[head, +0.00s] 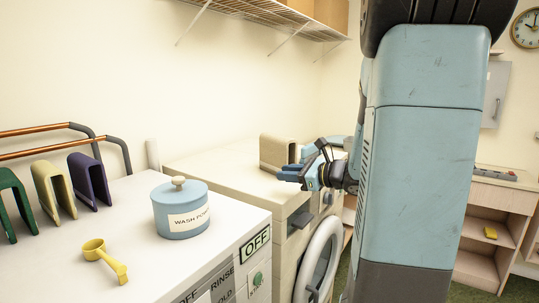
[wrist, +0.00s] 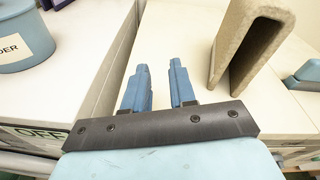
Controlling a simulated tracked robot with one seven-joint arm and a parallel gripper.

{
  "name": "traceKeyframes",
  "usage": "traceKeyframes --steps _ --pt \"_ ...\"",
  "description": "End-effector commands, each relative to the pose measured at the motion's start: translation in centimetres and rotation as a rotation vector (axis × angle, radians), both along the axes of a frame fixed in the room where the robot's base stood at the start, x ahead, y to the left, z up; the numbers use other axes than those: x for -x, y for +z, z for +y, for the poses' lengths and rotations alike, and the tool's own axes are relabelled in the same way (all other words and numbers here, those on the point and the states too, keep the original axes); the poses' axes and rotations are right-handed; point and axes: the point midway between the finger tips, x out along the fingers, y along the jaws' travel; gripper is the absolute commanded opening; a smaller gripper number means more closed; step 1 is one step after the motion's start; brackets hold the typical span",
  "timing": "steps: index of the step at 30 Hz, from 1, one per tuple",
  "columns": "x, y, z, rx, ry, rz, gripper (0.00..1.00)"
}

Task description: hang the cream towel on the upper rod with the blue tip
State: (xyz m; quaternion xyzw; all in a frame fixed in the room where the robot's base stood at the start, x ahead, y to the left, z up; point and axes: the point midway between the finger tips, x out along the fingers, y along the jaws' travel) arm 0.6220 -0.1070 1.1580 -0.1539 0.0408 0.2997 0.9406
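The cream towel (head: 273,151) stands as a folded, upside-down U on top of the farther white machine. In the wrist view the towel (wrist: 233,40) is to the right of my fingers, apart from them. My gripper (head: 290,175) is beside the towel at its near side, above the machine's front edge. In the wrist view my gripper (wrist: 160,72) shows two blue fingers with an empty gap between them. Two copper rods with dark bent ends are at the left: an upper rod (head: 35,130) and a lower rod (head: 48,147). I cannot make out a blue tip.
Green (head: 16,205), mustard (head: 53,190) and purple (head: 89,181) folded cloths stand on the nearer machine (head: 150,262). A blue lidded wash powder tub (head: 181,212) and a yellow scoop (head: 105,259) are there too. A wire shelf (head: 270,15) is above.

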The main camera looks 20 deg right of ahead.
Motion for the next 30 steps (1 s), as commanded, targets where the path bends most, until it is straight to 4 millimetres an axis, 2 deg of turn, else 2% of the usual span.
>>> traceKeyframes --steps 1,4,6,10,14,24,30 --pt "-0.7 -0.4 -2.2 -0.069 -0.070 0.000 0.26" --pt "-1.6 -0.7 -5.9 -0.181 -0.186 -0.012 0.26" --pt "-2.0 -1.0 -7.9 -0.240 -0.248 -0.020 0.26" --pt "-2.2 -1.2 -10.1 -0.303 -0.316 -0.033 0.26" --pt "-3.1 -1.3 -10.5 -0.321 -0.334 -0.038 0.26" --pt "-8.5 -1.3 -9.0 -0.321 -0.333 -0.037 0.26" --pt "-10.3 -1.2 -8.4 -0.320 -0.333 -0.037 0.26"
